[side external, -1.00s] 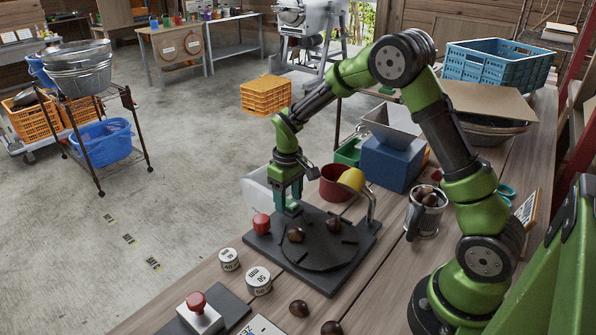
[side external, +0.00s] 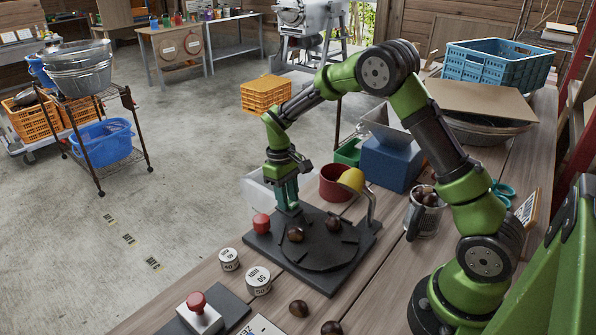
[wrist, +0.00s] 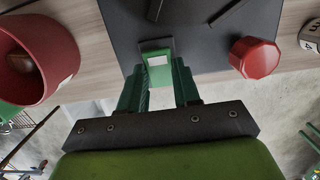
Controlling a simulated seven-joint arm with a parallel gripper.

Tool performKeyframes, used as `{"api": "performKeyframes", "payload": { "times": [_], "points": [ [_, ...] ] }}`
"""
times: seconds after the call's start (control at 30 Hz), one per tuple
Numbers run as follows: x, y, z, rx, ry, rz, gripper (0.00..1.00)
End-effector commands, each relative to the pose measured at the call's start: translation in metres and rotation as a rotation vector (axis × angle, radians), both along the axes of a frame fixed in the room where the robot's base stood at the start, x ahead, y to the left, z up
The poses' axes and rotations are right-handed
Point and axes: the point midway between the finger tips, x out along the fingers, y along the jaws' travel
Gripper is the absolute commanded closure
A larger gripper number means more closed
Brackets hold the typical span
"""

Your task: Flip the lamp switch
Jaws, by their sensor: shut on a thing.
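A dark board (side external: 254,242) on the bench carries a round plate with chestnuts (side external: 296,234) on it. A lamp with a yellow shade (side external: 352,180) stands on a curved metal arm at its right. A small green block with a pale face (wrist: 158,57), apparently the lamp switch, sits at the board's edge in the wrist view. My gripper (side external: 289,208) is down at the board's far-left edge, its fingers shut around this block; they also show in the wrist view (wrist: 160,75). The fingers mostly hide the block in the side view.
A red knob (side external: 261,223) stands on the board close left of my gripper. A red pot (side external: 334,183) and a blue box (side external: 390,162) stand behind. Two white weights (side external: 258,281) and a red push button (side external: 196,301) are at the front left. A metal cup holds chestnuts (side external: 424,198).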

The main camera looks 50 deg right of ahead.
Motion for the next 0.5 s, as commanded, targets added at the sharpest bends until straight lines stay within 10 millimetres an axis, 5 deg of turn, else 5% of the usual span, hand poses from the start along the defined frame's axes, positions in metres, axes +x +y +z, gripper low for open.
{"api": "performKeyframes", "payload": {
  "times": [0.2,0.23,0.37,0.5],
  "points": [
    [0.0003,0.0003,0.0006,0.000,-0.001,0.001,0.99],
    [0.0003,0.0003,0.0006,0.000,-0.002,0.001,0.64],
    [0.0003,0.0002,0.0006,0.000,-0.002,0.001,0.44],
    [0.0002,0.0002,0.0005,0.000,-0.002,0.000,0.43]
  ]
}}
